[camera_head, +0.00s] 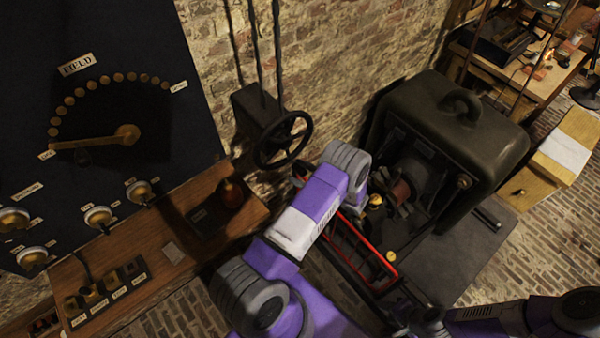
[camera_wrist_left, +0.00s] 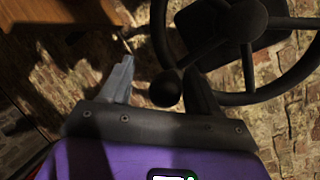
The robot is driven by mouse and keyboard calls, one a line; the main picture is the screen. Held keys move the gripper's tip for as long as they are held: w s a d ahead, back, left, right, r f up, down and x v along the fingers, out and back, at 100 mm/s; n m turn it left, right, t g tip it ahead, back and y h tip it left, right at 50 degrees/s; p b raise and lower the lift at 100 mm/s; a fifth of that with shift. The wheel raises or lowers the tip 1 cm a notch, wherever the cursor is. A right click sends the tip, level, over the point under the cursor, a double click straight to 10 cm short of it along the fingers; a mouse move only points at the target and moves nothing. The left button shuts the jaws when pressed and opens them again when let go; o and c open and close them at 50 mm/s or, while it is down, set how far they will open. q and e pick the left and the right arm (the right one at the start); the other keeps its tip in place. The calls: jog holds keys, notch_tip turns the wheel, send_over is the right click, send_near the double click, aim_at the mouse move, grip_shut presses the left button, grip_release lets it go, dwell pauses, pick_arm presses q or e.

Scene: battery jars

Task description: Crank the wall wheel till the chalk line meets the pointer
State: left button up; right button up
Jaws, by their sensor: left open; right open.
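The wall wheel (camera_head: 283,140) is a dark spoked handwheel on a box on the brick wall, in the middle of the head view. In the left wrist view the wheel (camera_wrist_left: 247,35) fills the upper right, with a dark round crank knob (camera_wrist_left: 167,88) at its near side. My left gripper (camera_wrist_left: 160,70) is open, and the knob appears between its fingers; I cannot tell whether they touch it. In the head view my purple arm hides most of this gripper. My right gripper (camera_head: 418,318) is open, low in the head view. I cannot make out the chalk line or the pointer.
A black panel (camera_head: 110,50) with a brass dial arm stands at the left above a wooden bench (camera_head: 150,262). A large dark machine (camera_head: 450,125) stands right of the wheel. A red-framed rack (camera_head: 350,250) lies below, beside my left arm.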

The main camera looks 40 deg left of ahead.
pick_arm(q)
jog(key=d, duration=0.2)
jog(key=d+b, duration=0.1)
jog(key=d, duration=0.1)
jog(key=w+d, duration=0.1)
jog(key=d, duration=0.1)
jog(key=shift+d, duration=0.1)
jog(key=shift+d+r+b, duration=0.1)
jog(key=shift+d+b, duration=0.25)
jog(key=shift+d, duration=0.3)
